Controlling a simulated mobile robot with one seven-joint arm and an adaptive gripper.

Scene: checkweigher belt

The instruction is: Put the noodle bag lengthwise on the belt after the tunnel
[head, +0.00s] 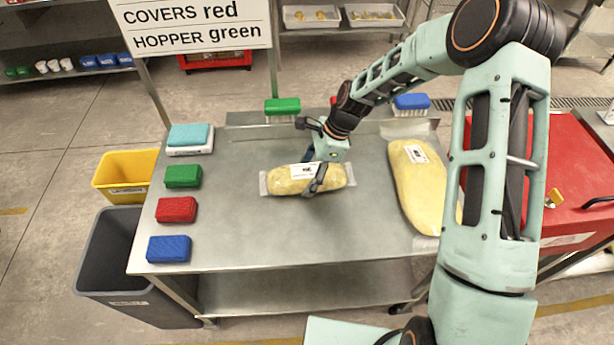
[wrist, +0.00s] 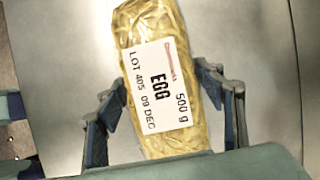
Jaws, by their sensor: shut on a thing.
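The noodle bag (head: 285,181) is a clear pack of yellow noodles lying left to right at the middle of the steel table. Its white label reads EGG 500 g, LOT 405, 09 DEC in the wrist view (wrist: 178,140). My gripper (head: 316,178) comes down on it from above, one finger on each long side, shut across its middle. In the wrist view, the bag runs lengthwise between the fingers. I cannot tell whether it rests on the table or hangs just above it. No belt or tunnel shows in either view.
The steel table (head: 240,235) is bare around the bag. A larger yellow pack (head: 411,190) lies at its right. Red (head: 177,209), green (head: 183,176) and blue (head: 169,249) blocks line the left edge. Brushes stand at the back. Yellow (head: 124,176) and grey (head: 108,250) bins stand left.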

